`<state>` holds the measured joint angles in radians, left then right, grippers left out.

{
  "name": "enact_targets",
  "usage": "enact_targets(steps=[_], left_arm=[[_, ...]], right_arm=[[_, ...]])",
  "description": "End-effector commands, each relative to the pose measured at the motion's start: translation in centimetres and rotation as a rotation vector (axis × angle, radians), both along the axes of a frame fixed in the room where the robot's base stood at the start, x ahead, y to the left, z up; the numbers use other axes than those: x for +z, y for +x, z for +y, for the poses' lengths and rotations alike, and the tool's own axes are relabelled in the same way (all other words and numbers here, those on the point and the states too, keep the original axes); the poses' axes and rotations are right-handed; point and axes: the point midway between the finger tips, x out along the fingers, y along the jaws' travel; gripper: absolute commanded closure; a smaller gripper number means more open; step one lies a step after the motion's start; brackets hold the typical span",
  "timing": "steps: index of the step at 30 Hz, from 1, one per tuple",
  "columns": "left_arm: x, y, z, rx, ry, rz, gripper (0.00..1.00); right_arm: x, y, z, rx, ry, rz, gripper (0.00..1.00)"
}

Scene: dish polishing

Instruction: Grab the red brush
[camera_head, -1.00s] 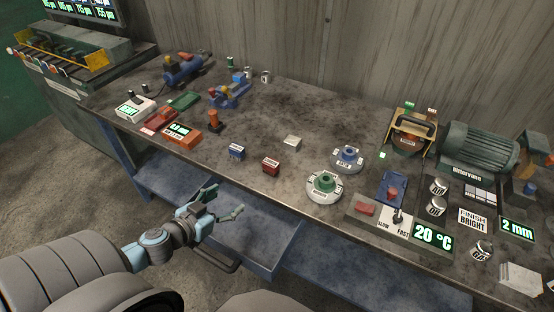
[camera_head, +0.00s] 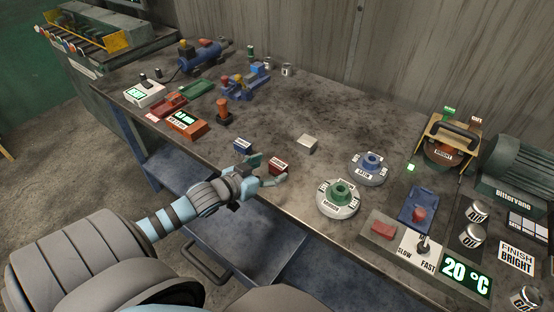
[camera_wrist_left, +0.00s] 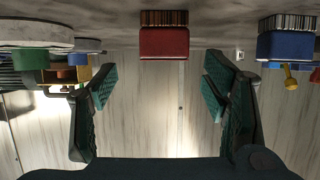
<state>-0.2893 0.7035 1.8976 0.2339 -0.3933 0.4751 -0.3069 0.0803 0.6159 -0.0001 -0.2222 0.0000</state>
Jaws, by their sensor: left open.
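The red brush (camera_head: 279,165) is a small red block near the front edge of the workbench, with the tip of my left gripper (camera_head: 266,171) close to it. In the left wrist view, which looks upside down, the red brush (camera_wrist_left: 164,42) shows its dark bristles and lies straight ahead, centred between the green finger pads. My left gripper (camera_wrist_left: 160,88) is open, with nothing between its fingers. A gap seems to remain between the fingertips and the brush. My right gripper is not in view.
A blue brush (camera_head: 242,146) lies just left of the red one. A round green-hubbed disc (camera_head: 337,198) and a blue-hubbed disc (camera_head: 368,168) stand to the right. A grey block (camera_head: 307,144) lies behind.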

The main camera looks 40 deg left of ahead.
Motion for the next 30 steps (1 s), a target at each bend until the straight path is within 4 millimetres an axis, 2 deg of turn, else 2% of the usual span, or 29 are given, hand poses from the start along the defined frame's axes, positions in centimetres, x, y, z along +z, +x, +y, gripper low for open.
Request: enact_targets(steps=[7, 10, 17, 27, 30], left_arm=[[-2.0, 3.4, 0.4, 0.002, -0.002, -0.001, 0.32], [-2.3, 4.8, 0.3, 0.003, -0.001, 0.000, 0.32], [-2.1, 5.2, 0.3, 0.000, 0.001, 0.003, 0.32], [-2.1, 5.1, 0.3, 0.001, 0.002, 0.003, 0.86], [-2.1, 5.1, 0.3, 0.001, 0.002, 0.002, 0.86]], right_arm=[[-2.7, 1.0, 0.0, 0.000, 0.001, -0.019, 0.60], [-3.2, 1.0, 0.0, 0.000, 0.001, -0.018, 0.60], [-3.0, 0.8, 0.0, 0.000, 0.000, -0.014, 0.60], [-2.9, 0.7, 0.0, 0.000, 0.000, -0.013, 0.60], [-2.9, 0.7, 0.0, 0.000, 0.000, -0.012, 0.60]])
